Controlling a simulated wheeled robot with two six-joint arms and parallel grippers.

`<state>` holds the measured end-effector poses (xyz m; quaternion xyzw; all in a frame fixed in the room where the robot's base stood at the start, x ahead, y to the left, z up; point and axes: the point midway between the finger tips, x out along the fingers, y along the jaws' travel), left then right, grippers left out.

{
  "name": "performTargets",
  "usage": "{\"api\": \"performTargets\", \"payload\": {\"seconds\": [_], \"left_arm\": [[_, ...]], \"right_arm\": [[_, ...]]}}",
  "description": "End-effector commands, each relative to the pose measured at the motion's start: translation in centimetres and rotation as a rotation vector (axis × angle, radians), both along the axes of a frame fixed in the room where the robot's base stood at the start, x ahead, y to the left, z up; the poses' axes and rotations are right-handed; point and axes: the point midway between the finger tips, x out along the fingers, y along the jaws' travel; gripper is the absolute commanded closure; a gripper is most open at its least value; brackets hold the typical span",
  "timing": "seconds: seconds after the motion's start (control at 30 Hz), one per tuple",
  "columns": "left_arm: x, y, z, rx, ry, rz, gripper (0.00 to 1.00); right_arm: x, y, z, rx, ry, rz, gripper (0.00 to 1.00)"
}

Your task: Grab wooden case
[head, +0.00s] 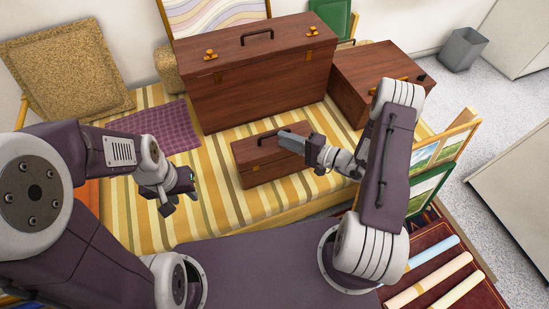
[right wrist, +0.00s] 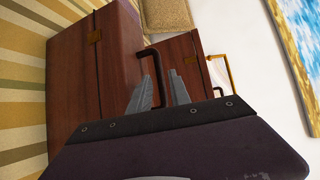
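Three reddish-brown wooden cases stand on the striped bed: a small case (head: 262,168) in front, a large case (head: 262,85) behind it, and a third case (head: 372,75) at the back right. My right gripper (head: 296,141) is over the small case's top, at its right part. In the right wrist view the small case (right wrist: 72,95) is at left, and its dark handle (right wrist: 153,52) runs between the parted fingertips of the gripper (right wrist: 163,80). Contact cannot be told. My left gripper (head: 180,192) is open and empty, left of the small case.
A purple checked cloth (head: 155,130) lies on the bed, with a tan cushion (head: 65,65) at the back left. Framed prints (head: 440,155) stand at the right, near rolled papers (head: 435,275). Bare striped cover (head: 215,190) lies left of the small case.

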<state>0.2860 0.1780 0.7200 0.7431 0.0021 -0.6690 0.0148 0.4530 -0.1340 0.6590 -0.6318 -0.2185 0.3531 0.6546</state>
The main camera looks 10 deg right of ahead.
Motion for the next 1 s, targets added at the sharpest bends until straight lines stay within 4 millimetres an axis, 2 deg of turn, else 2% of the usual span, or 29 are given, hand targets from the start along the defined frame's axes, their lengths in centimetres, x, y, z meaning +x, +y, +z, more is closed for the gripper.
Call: {"api": "performTargets", "payload": {"seconds": [0.17, 0.43, 0.7, 0.8, 1.0], "left_arm": [[0.0, 0.0, -0.2, 0.0, 0.0, 0.0, 0.64], [0.0, 0.0, -1.3, 0.0, 0.0, 0.0, 0.64], [0.0, 0.0, -1.2, 0.0, 0.0, 0.0, 0.64], [0.0, 0.0, -1.2, 0.0, 0.0, 0.0, 0.64], [0.0, 0.0, -1.2, 0.0, 0.0, 0.0, 0.64]], "right_arm": [[0.5, 0.6, -0.2, 0.0, 0.0, 0.002, 0.77], [3.5, 3.8, -1.2, -0.001, 0.001, 0.005, 0.77], [3.8, 4.1, -1.1, 0.0, 0.003, 0.002, 0.77], [3.8, 4.1, -1.1, 0.0, 0.003, 0.002, 1.0], [3.8, 4.1, -1.1, 0.0, 0.002, 0.002, 1.0]]}}
